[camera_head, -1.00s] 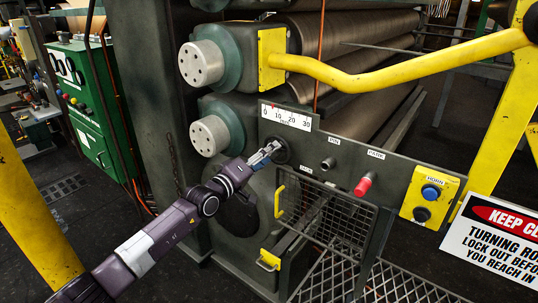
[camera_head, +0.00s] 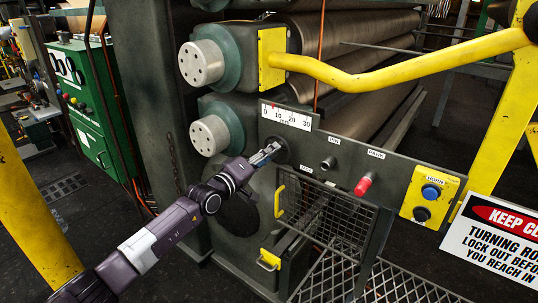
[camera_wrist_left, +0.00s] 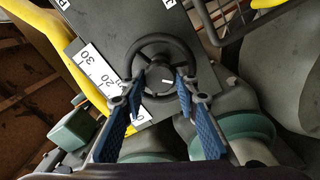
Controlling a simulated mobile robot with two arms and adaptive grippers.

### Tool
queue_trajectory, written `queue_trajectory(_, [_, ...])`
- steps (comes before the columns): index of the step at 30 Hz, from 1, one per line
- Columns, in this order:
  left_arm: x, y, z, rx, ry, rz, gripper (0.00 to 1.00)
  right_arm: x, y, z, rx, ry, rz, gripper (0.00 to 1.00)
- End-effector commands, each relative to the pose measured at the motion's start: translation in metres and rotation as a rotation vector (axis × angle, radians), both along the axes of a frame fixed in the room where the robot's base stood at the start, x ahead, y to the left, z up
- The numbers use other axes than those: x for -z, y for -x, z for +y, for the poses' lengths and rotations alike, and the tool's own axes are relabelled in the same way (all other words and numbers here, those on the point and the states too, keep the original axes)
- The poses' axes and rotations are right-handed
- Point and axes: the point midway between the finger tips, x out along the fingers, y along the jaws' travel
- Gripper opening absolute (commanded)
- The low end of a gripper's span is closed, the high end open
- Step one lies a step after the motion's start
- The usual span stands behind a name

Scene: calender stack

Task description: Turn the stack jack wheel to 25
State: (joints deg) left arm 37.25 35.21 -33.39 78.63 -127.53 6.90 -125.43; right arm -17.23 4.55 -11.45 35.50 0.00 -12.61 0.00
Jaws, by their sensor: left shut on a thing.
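The stack jack wheel (camera_head: 284,156) is a small dark handwheel on the grey panel, below the white scale (camera_head: 287,116). The scale is marked 0, 10, 20 and 30, and a small red pointer (camera_head: 275,105) stands between 0 and 10. My left gripper (camera_head: 271,149) reaches the wheel from the left and covers part of it. In the left wrist view the wheel (camera_wrist_left: 150,39) shows as a dark ring. The blue-padded fingers of my left gripper (camera_wrist_left: 161,76) are shut on the wheel around its middle. My right gripper is not in view.
A red knob (camera_head: 363,186) and a yellow horn box (camera_head: 430,196) are on the panel to the right. A wire-mesh guard (camera_head: 335,220) hangs below the wheel. A yellow rail (camera_head: 400,72) crosses above, and large rollers lie behind the panel.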

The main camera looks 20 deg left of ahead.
Motion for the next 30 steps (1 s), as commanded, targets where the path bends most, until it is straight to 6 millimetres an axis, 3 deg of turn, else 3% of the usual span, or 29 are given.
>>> queue_trajectory(11, [0.001, -0.001, 0.001, -0.002, 0.181, 0.065, 0.04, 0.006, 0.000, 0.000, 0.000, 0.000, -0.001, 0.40])
queue_trajectory(30, [0.002, -0.001, 0.001, -0.002, 0.746, 0.271, 0.04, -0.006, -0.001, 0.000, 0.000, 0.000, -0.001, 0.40])
